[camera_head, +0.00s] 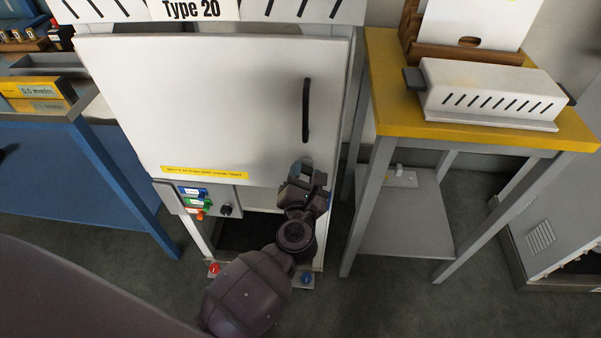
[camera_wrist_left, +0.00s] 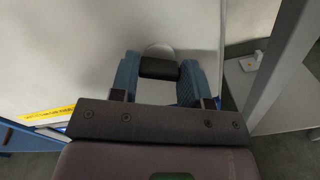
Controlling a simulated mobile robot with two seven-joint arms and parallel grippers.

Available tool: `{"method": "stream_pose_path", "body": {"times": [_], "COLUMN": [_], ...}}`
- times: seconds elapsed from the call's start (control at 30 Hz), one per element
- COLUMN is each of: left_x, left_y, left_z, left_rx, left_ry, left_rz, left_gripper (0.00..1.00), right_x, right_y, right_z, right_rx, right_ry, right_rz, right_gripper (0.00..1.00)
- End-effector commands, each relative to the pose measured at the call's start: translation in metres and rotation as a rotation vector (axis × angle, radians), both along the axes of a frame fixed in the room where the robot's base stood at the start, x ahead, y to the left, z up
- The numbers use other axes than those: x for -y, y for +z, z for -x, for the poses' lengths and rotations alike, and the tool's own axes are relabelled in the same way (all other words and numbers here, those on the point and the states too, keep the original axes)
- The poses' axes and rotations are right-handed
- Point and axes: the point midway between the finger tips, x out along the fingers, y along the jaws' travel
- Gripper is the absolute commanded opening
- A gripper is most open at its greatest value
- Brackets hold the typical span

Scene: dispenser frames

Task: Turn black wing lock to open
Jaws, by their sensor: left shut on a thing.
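The black wing lock (camera_wrist_left: 159,68) sits on a round light plate (camera_wrist_left: 158,49) on the white cabinet door (camera_head: 210,100). In the left wrist view it lies between the two blue fingers of my left gripper (camera_wrist_left: 159,82), and its wing runs across from finger to finger. My left gripper (camera_head: 308,179) is shut on it at the door's lower right corner in the head view. There the gripper hides the lock, and part of the round plate shows above. The door looks shut. My right gripper is in neither view.
A black vertical handle (camera_head: 306,110) is on the door above my left gripper. A panel with coloured buttons and a black knob (camera_head: 226,210) is below the door. A yellow-edged table (camera_head: 390,110) stands close on the right, a blue table (camera_head: 80,180) on the left.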

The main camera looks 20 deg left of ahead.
Motion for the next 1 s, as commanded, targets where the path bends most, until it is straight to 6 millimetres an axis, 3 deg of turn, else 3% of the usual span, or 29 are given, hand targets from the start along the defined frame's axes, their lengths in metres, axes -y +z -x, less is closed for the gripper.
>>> {"method": "stream_pose_path", "body": {"times": [0.03,0.1,0.53,1.0], "left_x": [0.0,0.0,0.002,0.002], "left_y": [0.009,0.009,0.005,0.0], "left_z": [-0.001,-0.001,-0.002,-0.001], "left_rx": [-0.003,-0.022,-0.139,-0.249], "left_ry": [0.001,0.001,0.001,0.0], "left_rz": [-0.042,-0.106,-0.498,-0.872], "left_gripper": [0.19,0.19,0.19,0.19], "right_x": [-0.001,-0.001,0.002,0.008], "right_y": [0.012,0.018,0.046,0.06], "right_z": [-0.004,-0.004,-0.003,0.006], "right_rx": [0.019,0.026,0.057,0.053], "right_ry": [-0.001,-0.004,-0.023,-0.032], "right_rz": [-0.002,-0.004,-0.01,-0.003], "right_gripper": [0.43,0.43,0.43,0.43]}}
